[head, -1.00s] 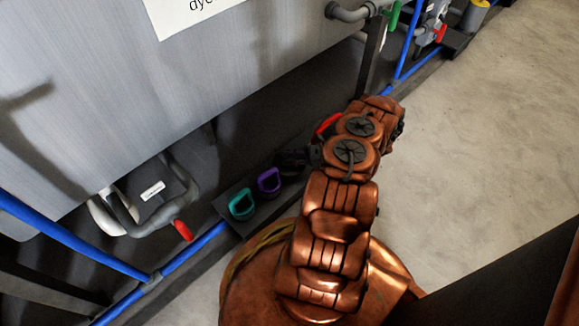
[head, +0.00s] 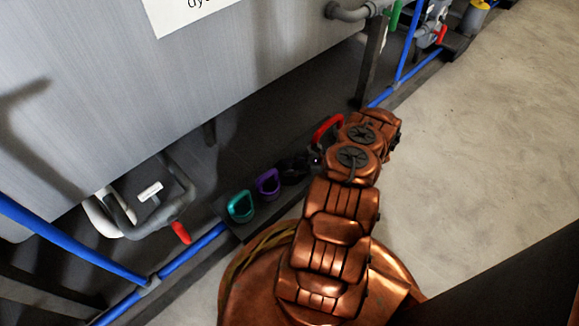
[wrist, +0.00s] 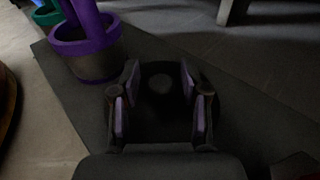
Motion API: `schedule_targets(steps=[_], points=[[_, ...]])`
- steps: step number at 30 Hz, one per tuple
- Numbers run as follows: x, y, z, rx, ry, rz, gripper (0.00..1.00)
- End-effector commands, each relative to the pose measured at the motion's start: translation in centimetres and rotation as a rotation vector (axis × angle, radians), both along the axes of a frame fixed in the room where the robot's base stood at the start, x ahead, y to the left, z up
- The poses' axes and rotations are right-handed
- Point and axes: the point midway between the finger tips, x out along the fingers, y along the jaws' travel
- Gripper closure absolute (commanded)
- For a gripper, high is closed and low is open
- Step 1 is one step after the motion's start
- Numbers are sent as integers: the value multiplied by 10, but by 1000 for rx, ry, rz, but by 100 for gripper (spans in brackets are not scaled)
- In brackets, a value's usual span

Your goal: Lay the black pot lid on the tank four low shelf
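A very dark round thing, apparently the black pot lid (wrist: 161,86), lies between my fingers in the wrist view; its outline is hard to make out. In the head view a black shape (head: 293,168) stands on the low dark shelf (head: 226,222), just right of the purple piece. My gripper (wrist: 160,95) has its two purple-padded fingers apart, one on each side of the dark thing. I see no clear contact between pads and thing. In the head view the fingers are mostly hidden by my arm and shadow.
A purple handled piece (head: 268,184) and a teal one (head: 241,206) stand in a row on the shelf, with a red handle (head: 327,128) beyond the black shape. The grey tank (head: 200,80) overhangs them. Blue pipes (head: 120,268) run alongside. Floor at right is clear.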

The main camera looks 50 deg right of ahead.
Motion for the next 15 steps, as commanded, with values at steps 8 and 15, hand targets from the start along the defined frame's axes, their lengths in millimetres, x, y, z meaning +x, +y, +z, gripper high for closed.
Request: schedule_targets(steps=[8, 15], points=[[0, 0, 0, 0, 0, 0, 49], [-6, -6, 6, -2, -1, -2, 49]])
